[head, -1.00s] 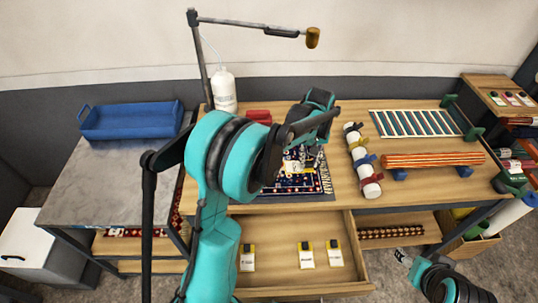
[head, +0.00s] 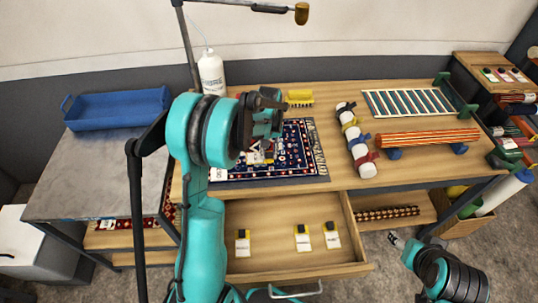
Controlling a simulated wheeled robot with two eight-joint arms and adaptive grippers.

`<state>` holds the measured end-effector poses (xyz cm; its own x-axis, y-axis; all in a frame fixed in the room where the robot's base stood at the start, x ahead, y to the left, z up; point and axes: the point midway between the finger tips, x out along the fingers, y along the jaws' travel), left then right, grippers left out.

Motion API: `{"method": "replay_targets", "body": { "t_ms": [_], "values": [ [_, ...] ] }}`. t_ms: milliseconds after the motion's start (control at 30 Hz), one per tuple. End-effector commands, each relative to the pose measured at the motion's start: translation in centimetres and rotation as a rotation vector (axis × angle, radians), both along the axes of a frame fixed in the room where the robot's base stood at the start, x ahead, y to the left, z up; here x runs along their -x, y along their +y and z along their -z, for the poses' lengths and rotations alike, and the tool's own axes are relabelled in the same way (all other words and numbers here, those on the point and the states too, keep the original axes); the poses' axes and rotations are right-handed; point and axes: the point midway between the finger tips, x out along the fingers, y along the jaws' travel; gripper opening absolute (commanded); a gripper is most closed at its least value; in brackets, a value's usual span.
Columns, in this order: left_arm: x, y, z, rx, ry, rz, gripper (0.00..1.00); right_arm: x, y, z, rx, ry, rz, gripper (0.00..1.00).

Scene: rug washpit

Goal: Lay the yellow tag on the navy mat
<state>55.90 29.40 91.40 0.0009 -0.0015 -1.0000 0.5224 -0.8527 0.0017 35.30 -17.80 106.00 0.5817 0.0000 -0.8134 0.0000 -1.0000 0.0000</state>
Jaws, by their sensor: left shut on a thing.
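The navy mat (head: 295,150), a patterned navy rug with red and white motifs and a fringed right end, lies flat on the wooden bench. My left gripper (head: 260,151) is over the left part of it, shut on a yellow tag (head: 257,158) with pale and dark parts. The tag is partly hidden by the fingers. I cannot tell whether it touches the mat. My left arm hides the mat's far left part. My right gripper (head: 415,252) is low at the bottom right, away from the bench top; its fingers do not show clearly.
An open drawer (head: 285,240) below holds 3 white tags with yellow and black tops. A yellow brush (head: 299,97) lies behind the mat. A white roll with coloured ties (head: 356,140) and a striped roll (head: 427,137) lie right. A white bottle (head: 211,73) stands behind.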

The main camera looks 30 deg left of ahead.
Motion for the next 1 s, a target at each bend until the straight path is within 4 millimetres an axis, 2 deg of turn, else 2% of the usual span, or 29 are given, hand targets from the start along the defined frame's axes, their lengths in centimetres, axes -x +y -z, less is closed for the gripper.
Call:
{"method": "replay_targets", "body": {
  "t_ms": [67,433,467,500,533,867,1000],
  "values": [
    [0.0,0.0,1.0,0.0,0.0,0.0,0.1,0.0,0.0,0.5,0.0,0.0,0.0,0.58],
    [0.0,0.0,1.4,0.0,0.0,0.0,0.1,0.0,0.0,0.8,0.0,0.0,0.0,0.58],
    [0.0,0.0,1.3,0.0,0.0,0.0,0.33,0.0,0.0,0.6,0.0,0.0,0.0,0.58],
    [0.0,0.0,1.2,0.0,0.0,0.0,0.43,0.0,0.0,0.6,0.0,0.0,0.0,0.58],
    [0.0,0.0,1.2,0.0,0.0,0.0,0.46,0.0,0.0,0.6,0.0,0.0,0.0,0.58],
    [0.0,0.0,0.9,0.0,0.0,0.0,0.46,0.0,0.0,0.4,0.0,0.0,0.0,0.58],
    [0.0,0.0,-0.8,0.0,0.0,0.0,0.46,0.0,0.0,-0.3,0.0,0.0,0.0,0.58]
  ]
}}
